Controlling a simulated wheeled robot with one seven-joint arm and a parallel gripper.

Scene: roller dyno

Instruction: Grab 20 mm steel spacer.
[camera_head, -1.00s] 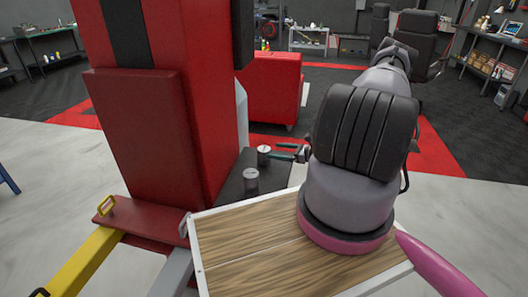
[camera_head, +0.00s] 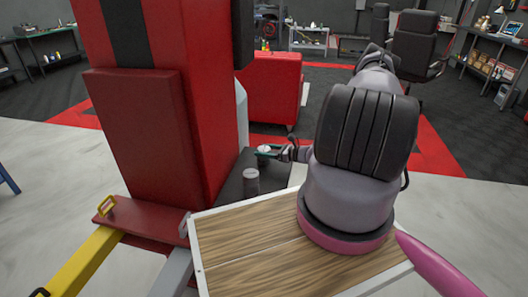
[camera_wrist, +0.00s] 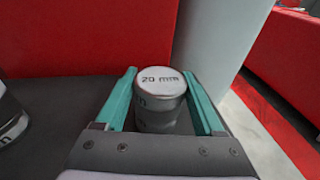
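The 20 mm steel spacer (camera_wrist: 160,82) is a short metal cylinder with "20 mm" printed on its top, and it stands upright. In the wrist view my gripper (camera_wrist: 162,98) has its two teal fingers on either side of it, with a narrow gap showing at the upper right. In the head view my gripper (camera_head: 266,153) is at the spacer (camera_head: 264,149), which is partly hidden by the fingers. A second metal cylinder (camera_head: 251,182) stands nearer on the same dark surface. Its edge shows at the left of the wrist view (camera_wrist: 10,122), its label cut off.
The dark shelf (camera_head: 232,190) lies beside a tall red column (camera_head: 205,95). A grey post (camera_wrist: 207,40) stands close behind the fingers on the right. A wood-topped surface (camera_head: 245,245) is in front. A red cabinet (camera_head: 272,85) stands farther back.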

